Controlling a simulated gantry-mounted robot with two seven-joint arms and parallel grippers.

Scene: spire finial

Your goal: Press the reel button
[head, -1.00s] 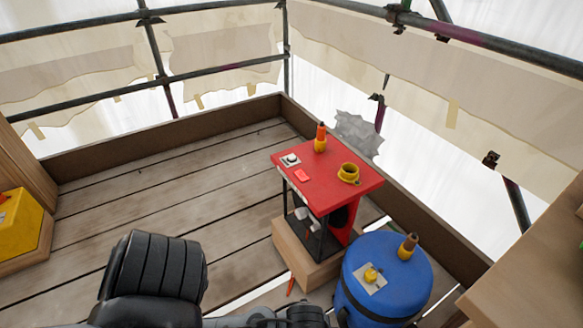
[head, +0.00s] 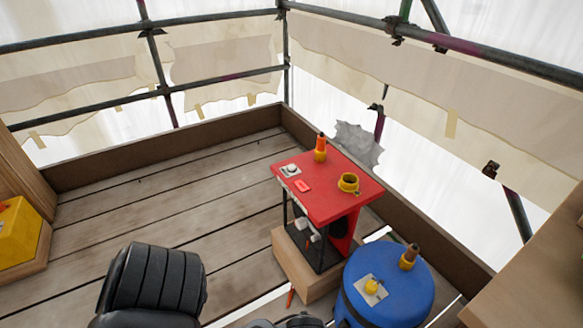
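A red-topped stand (head: 325,205) sits on a wooden block right of centre in the head view. On its top are a round whitish button on a pale plate (head: 291,170), a small bright red block or button (head: 302,186), an orange-and-yellow upright piece (head: 320,148) and a yellow ring (head: 348,182). I cannot tell for certain which of these is the reel button. A black padded part of my arm shows at the bottom, below and left of the stand. Neither gripper's fingers are in view.
A blue drum (head: 390,283) with yellow fittings stands right of the stand's base. A yellow box (head: 18,235) is at the left edge, and a wooden surface (head: 535,270) at the right edge. The plank floor (head: 170,200) is open left of the stand. Scaffold rails enclose the platform.

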